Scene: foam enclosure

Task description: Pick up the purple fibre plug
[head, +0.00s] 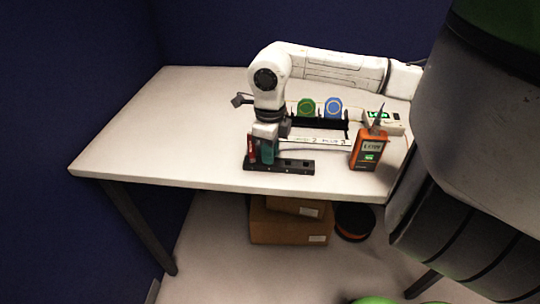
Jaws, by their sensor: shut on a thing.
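My gripper (266,137) points down over the left end of a black block with slots (294,166). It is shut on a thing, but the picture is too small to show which. A red piece (251,147) and a larger teal piece (267,151) stand upright at that end of the block, right below and beside my gripper. No purple fibre plug can be made out; my gripper and these pieces may hide it.
A green disc (306,107) and a blue disc (333,107) stand in a dark holder behind. An orange meter (369,149) and a white device with a green display (383,121) are at right. The white table (150,135) is clear at left; cardboard boxes (288,222) lie below.

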